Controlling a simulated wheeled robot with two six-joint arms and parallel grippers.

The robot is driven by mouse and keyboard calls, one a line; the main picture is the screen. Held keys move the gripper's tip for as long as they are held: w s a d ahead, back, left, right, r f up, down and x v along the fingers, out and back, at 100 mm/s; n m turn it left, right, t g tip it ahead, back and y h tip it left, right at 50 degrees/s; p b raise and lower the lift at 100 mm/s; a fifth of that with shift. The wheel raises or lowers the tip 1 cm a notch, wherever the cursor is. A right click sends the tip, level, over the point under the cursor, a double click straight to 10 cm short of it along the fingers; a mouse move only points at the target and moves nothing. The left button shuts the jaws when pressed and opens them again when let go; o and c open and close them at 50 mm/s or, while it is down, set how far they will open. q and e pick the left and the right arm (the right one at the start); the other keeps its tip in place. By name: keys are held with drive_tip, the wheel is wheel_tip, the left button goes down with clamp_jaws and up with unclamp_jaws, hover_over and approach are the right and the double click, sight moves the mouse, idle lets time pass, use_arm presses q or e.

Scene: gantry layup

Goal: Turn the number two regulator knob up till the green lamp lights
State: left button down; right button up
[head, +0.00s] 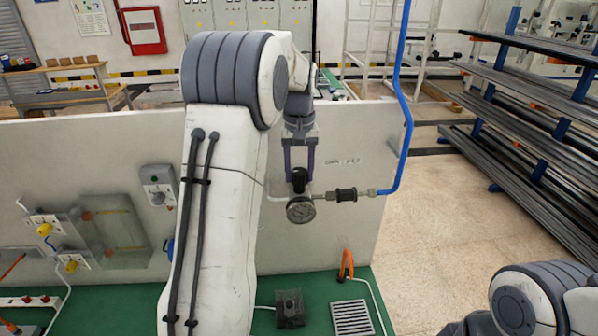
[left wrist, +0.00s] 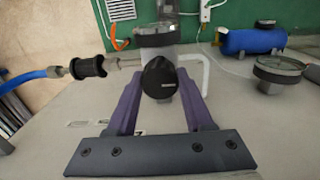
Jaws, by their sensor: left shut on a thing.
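The regulator's black knob (head: 299,176) stands out from the pale panel, above a round pressure gauge (head: 300,209). My left gripper (head: 300,181) has its two purple fingers on either side of this knob and is shut on it. In the left wrist view the knob (left wrist: 159,77) sits between the fingers, with a small pale mark on its face. Panel markings beside it are too small to read, so I cannot confirm its number. I cannot make out a lit green lamp. My right gripper is out of view; only part of my right arm shows at lower right.
A blue hose (head: 405,130) runs to the regulator through a black fitting (head: 346,195). A second gauge (left wrist: 280,68) and a blue tank (left wrist: 252,40) are nearby in the left wrist view. A dark box (head: 290,308) and a grille (head: 352,317) are on the green bench.

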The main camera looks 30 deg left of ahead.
sight(299, 171)
use_arm(q)
drive_tip(key=shift+c, duration=1.4)
unclamp_jaws()
drive_tip(key=shift+r, duration=0.1)
drive_tip(key=shift+r, duration=0.3)
wheel_tip(299, 171, up, 10)
drive_tip(key=b, duration=0.2)
drive_tip(key=shift+f, duration=0.15)
